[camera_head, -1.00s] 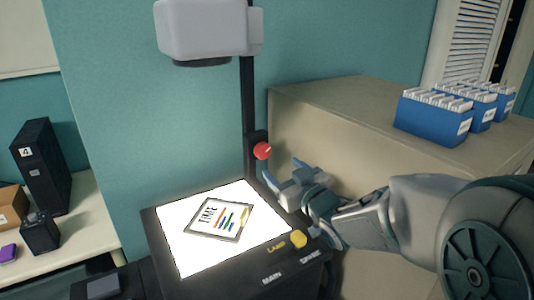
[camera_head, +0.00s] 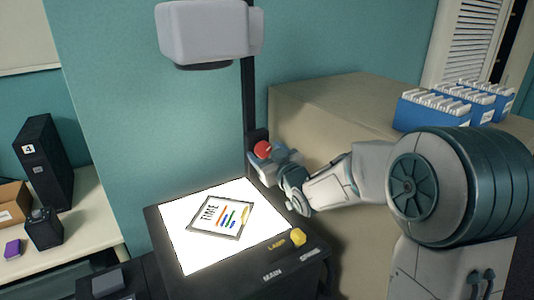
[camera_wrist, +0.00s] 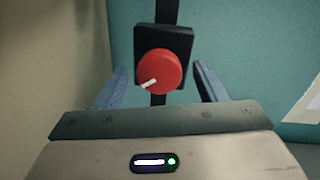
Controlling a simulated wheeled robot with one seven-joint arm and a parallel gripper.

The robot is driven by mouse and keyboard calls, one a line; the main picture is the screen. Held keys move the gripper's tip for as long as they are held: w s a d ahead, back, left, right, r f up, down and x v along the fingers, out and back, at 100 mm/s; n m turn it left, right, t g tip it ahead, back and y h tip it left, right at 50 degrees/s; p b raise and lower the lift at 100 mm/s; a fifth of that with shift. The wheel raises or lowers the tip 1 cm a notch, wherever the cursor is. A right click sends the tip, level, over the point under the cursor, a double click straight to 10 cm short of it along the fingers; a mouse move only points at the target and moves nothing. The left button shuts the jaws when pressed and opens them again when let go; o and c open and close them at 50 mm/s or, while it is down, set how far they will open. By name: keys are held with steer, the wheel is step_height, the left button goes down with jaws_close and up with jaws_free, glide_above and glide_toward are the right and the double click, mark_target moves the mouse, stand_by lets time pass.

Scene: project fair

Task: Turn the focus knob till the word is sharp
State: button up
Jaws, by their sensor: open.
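The red focus knob (camera_head: 263,149) sits on a black block on the projector's upright post. In the wrist view the knob (camera_wrist: 160,71) faces me, with a white mark toward its lower left. My gripper (camera_head: 268,158) is at the knob; in the wrist view its open fingers (camera_wrist: 158,88) stand to the left and right of the knob, with gaps on both sides. The lit projector stage (camera_head: 186,246) carries a framed slide (camera_head: 240,233) reading "TIME" with coloured bars. The projector head (camera_head: 205,35) is above. The projected word is not in view.
A yellow lamp knob (camera_head: 298,237) is on the stage's front edge, below my arm. A beige cabinet (camera_head: 320,103) with blue file boxes (camera_head: 430,112) stands behind my arm. A black case marked 4 (camera_head: 42,165) is at the left.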

steer(key=c, duration=1)
steer(key=shift+m+b, duration=0.4)
steer(key=shift+m, duration=2.4)
steer(key=o, duration=1)
